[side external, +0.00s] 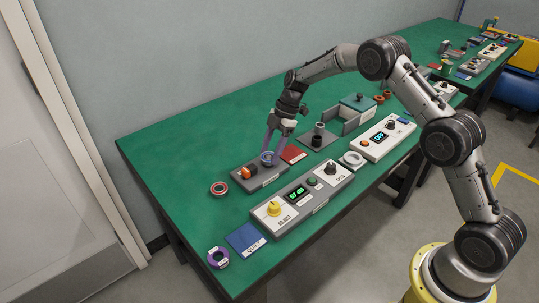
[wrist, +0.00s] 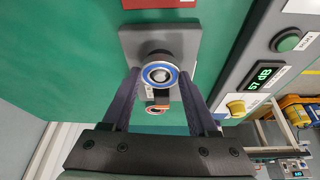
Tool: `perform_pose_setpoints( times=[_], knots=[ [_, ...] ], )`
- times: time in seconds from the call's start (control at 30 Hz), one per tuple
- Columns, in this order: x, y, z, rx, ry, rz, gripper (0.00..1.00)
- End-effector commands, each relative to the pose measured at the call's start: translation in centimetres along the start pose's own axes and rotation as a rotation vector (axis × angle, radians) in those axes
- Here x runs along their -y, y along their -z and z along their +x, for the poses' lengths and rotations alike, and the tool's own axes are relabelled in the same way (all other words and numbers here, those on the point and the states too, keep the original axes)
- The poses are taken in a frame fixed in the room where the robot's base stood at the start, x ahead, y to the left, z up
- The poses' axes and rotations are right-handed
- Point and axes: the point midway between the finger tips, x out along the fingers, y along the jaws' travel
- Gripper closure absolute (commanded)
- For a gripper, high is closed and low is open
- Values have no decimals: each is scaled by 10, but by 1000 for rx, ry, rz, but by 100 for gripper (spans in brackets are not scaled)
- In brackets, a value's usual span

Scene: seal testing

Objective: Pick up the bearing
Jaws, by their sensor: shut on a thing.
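The bearing, a metal ring with a blue band, sits between my fingertips in the wrist view (wrist: 160,75). It also shows as a small blue ring in the side view (side external: 268,158). My gripper (side external: 271,154), also in the wrist view (wrist: 159,82), points down and is shut on the bearing from both sides. The bearing is over the grey block (side external: 262,181), in front of a dark round post in the wrist view (wrist: 158,54). I cannot tell whether the bearing still touches the post.
An orange part (side external: 249,172) is on the block's left end. A red-banded ring (side external: 219,188) lies left of it, and a red card (side external: 293,154) lies behind right. A control box (side external: 303,196) with knobs stands in front. The green table's (side external: 175,150) left back is clear.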

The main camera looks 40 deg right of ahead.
Motion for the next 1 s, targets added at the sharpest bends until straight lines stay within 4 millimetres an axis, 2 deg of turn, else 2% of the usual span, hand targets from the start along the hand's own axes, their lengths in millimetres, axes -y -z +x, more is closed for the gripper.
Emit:
perform_pose_setpoints(
  times=[0.17,0.37,0.67,0.8,1.0],
  knots=[
    [-1,3,-8,0,-4,-2,100],
    [-1,13,-33,-1,-6,-3,100],
    [50,29,-90,0,-6,-1,100],
    [81,30,-102,0,-2,1,100],
    [114,32,-117,0,-2,1,100]
  ],
)
